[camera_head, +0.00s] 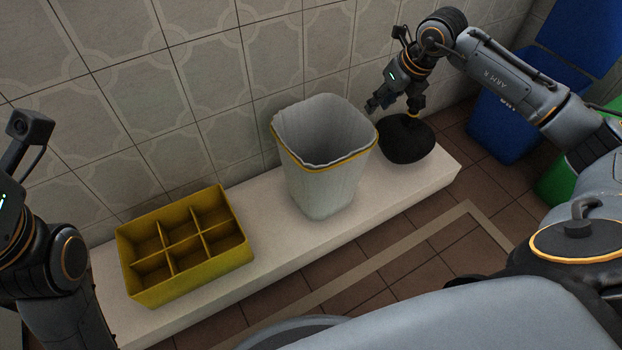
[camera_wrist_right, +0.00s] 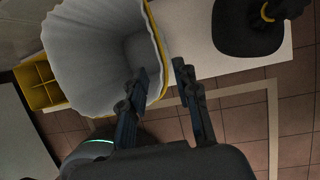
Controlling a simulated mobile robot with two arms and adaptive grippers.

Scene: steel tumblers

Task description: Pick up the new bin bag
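A white bin (camera_head: 322,190) stands on the pale ledge, with a pale liner folded over its rim and a yellow band below the rim. A black tied bag (camera_head: 405,142) with a yellow tie sits right of the bin; it also shows in the right wrist view (camera_wrist_right: 245,35). I cannot tell a separate new bin bag apart. My right gripper (camera_head: 374,103) is at the bin's back right, between bin and black bag. In the right wrist view its fingers (camera_wrist_right: 162,68) are apart with nothing between them. My left gripper is out of view; only its arm shows.
An empty yellow divided crate (camera_head: 190,285) sits on the ledge (camera_head: 270,262) left of the bin. A tiled wall runs behind. A blue bin (camera_head: 500,125) and a green bin (camera_head: 556,185) stand on the brown floor at right. The ledge between crate and bin is clear.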

